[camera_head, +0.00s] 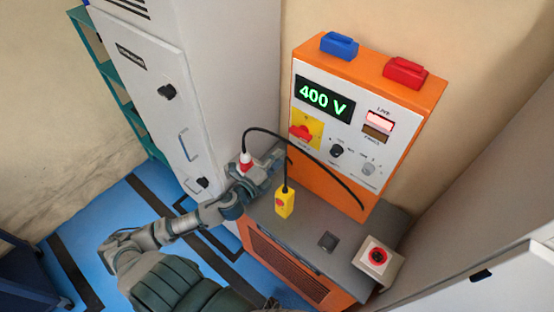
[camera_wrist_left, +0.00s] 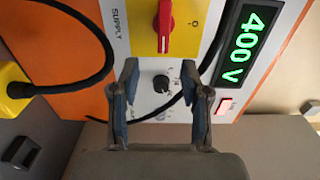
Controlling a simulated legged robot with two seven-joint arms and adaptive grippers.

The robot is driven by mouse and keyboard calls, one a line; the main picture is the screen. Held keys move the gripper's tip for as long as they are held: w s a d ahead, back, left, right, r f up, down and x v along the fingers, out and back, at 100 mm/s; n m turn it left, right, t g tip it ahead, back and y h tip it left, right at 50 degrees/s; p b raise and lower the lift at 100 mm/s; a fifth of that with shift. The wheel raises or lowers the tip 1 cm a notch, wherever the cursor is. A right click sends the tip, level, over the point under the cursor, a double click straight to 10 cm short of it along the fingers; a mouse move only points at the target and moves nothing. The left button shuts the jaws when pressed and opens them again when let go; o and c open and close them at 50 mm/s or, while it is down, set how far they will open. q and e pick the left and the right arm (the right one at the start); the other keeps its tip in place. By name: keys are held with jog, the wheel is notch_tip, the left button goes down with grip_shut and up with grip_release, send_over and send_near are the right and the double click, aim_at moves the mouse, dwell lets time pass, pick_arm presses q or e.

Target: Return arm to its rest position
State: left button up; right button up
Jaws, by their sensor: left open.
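My left gripper (camera_head: 285,158) is open and empty in front of the orange control cabinet (camera_head: 400,100), near the lower left of its panel. In the left wrist view the two fingers (camera_wrist_left: 160,72) stand apart, with a black knob (camera_wrist_left: 161,84) and a red rotary switch on a yellow plate (camera_wrist_left: 165,27) beyond them. The switch also shows in the head view (camera_head: 300,132). A green display (camera_head: 325,98) reads 400 V, and a lamp (camera_head: 380,121) glows pale red. My right gripper is not in view.
A yellow pendant (camera_head: 285,203) hangs on a black cable beside my left gripper. A red and white plug (camera_head: 246,164) shows by my left wrist. A grey locker (camera_head: 190,70) stands left.

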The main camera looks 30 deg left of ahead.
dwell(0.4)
pick_arm(q)
jog(key=s+d+f+n+g+y, duration=0.1)
jog(key=s+f+n+g+y, duration=0.25)
jog(key=s+f+n, duration=0.35)
jog(key=s+f+n+g+y, duration=0.2)
jog(key=s+f+n+g, duration=0.3)
jog(key=f, duration=0.5)
jog(key=s+d+f+n+g+h, duration=0.2)
jog(key=s+d+f+n+g, duration=0.15)
jog(key=s, duration=0.35)
jog(key=s+d+f+n+g+h, duration=0.1)
jog(key=s+d+f+n+g, duration=0.15)
jog(key=s+d, duration=0.35)
notch_tip(320, 180, down, 30)
jog(key=s+a+g+b, duration=0.1)
jog(key=s+a+b, duration=0.1)
jog(key=s+a+f+g+b, duration=0.1)
jog(key=s+a+f, duration=0.1)
jog(key=s+f, duration=1.4)
jog(key=shift+s+a+f+m, duration=0.15)
jog(key=shift+s+a+m, duration=0.15)
jog(key=shift+s, duration=0.4)
